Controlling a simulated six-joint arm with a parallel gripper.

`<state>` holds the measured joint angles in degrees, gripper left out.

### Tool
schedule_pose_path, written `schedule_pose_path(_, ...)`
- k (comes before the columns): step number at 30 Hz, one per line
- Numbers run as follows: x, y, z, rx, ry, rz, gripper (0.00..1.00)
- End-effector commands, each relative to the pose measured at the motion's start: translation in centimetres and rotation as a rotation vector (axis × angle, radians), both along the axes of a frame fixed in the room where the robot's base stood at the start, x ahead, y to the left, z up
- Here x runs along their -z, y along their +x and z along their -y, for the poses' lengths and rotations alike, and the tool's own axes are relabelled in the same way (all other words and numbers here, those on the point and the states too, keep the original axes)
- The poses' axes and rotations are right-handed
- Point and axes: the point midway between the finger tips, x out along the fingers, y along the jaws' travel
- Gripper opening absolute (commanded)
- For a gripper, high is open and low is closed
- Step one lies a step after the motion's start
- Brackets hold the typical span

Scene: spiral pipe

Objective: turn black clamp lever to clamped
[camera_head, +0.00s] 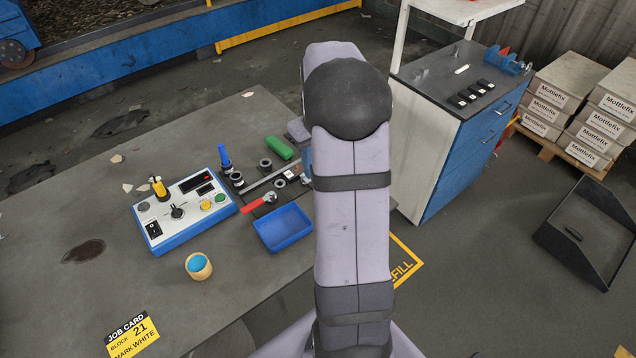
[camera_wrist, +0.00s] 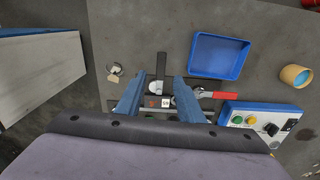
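The black clamp lever (camera_wrist: 161,62) shows in the wrist view as a dark upright bar, pointing up the picture between the tips of my gripper's blue fingers. My gripper (camera_wrist: 159,80) is open, with one finger on each side of the lever; I cannot tell whether either finger touches it. Below the lever are a dark crosspiece and a small white marked block (camera_wrist: 165,103). In the head view my arm hides most of the gripper and I cannot make out the black lever clearly.
A red-handled lever (camera_head: 260,202) lies beside a blue tray (camera_head: 283,228). A control box (camera_head: 185,212) with a yellow handle stands to the left. A green block (camera_head: 279,147) and a blue-handled tool (camera_head: 225,158) are behind. A round cup (camera_head: 198,266) stands in front.

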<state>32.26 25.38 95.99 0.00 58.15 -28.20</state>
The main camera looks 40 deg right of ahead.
Motion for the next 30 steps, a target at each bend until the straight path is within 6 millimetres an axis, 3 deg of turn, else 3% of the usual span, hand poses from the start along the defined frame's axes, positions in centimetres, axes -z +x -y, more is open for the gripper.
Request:
schedule_pose_path(13, 0.8, -0.2, -0.2, -0.072, 0.006, -0.009, 0.34)
schedule_pose_path(30, 7.0, -0.3, -0.2, -0.071, 0.005, -0.009, 0.34)
